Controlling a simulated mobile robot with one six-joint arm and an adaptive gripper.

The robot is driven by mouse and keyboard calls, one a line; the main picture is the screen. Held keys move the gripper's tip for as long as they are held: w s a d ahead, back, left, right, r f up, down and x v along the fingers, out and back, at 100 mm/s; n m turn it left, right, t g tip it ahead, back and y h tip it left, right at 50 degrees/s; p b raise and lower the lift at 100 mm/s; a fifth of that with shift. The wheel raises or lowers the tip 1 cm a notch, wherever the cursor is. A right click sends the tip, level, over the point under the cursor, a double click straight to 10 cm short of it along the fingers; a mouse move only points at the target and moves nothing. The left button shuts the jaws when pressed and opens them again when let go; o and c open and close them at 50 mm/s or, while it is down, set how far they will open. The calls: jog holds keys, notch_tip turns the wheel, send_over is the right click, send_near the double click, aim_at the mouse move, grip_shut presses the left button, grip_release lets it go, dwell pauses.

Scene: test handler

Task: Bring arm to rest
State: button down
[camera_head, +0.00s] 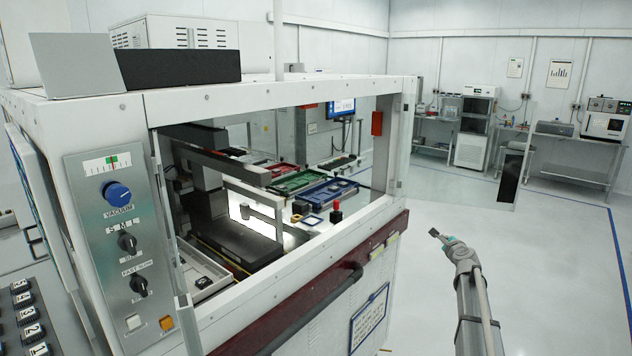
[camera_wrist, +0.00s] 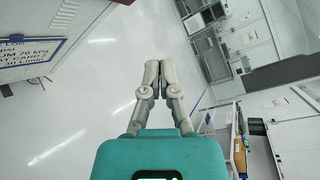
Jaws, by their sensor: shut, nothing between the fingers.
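My gripper (camera_head: 435,235) is at the lower right of the head view, at the end of my raised arm. It is over the open floor, to the right of the test handler (camera_head: 280,328) and apart from it. In the wrist view my gripper (camera_wrist: 151,66) points away from the camera, with its two fingers together and nothing between them. A blue-framed sign on the handler's side shows at the upper left of the wrist view (camera_wrist: 28,52).
The handler's window opening shows green (camera_head: 296,183) and blue (camera_head: 322,194) trays inside. A dark handle bar (camera_head: 310,310) runs along its lower edge. Benches with instruments (camera_head: 575,150) stand at the back right. The pale floor (camera_head: 545,260) around my arm is clear.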

jog(key=s+a+f+n+g+y, duration=0.2)
jog(key=s+a+f+n+g, duration=0.25)
jog(key=s+a+n, duration=0.5)
jog(key=s+a+f+n+g+y, duration=0.3)
jog(key=s+a+f+n, duration=0.3)
jog(key=a, duration=0.6)
jog(key=s+a+f+n+g+h, duration=0.2)
jog(key=s+n+g, duration=0.2)
jog(key=s, duration=0.9)
jog(key=s+a+f+n+g+h, duration=0.2)
jog(key=s+n, duration=0.4)
jog(key=s, duration=0.7)
jog(key=a+f+g, duration=0.1)
jog(key=g, duration=0.1)
jog(key=shift+a+g, duration=0.3)
jog(key=shift+g, duration=0.05)
jog(key=shift+d, duration=0.1)
